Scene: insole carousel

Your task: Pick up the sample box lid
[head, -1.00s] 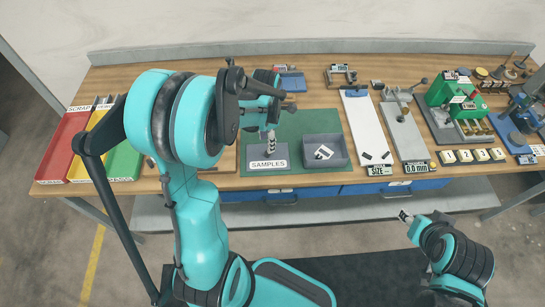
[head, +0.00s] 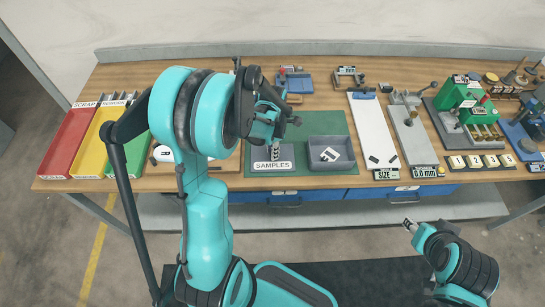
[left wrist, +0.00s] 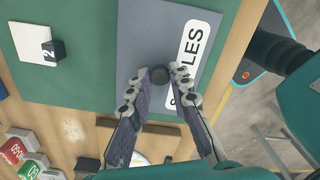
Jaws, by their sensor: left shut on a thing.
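The sample box lid (head: 287,155) is a flat grey plate with a white SAMPLES label at its front edge, lying level at the front of the green mat. In the left wrist view the lid (left wrist: 140,48) fills the upper middle, with a round dark knob (left wrist: 160,75) on it. My left gripper (head: 275,151) is above the lid. In the left wrist view its fingertips (left wrist: 161,78) are shut on the knob from both sides. I cannot tell any gap under the lid. My right gripper (head: 409,223) is low at right, away from the table; its jaws are too small to judge.
A grey open box (head: 345,162) with a white piece inside stands just right of the lid. Red (head: 66,145), yellow (head: 97,150) and green trays are at left. A white board (head: 374,130) and gauges fill the right. Green mat is bare behind the lid.

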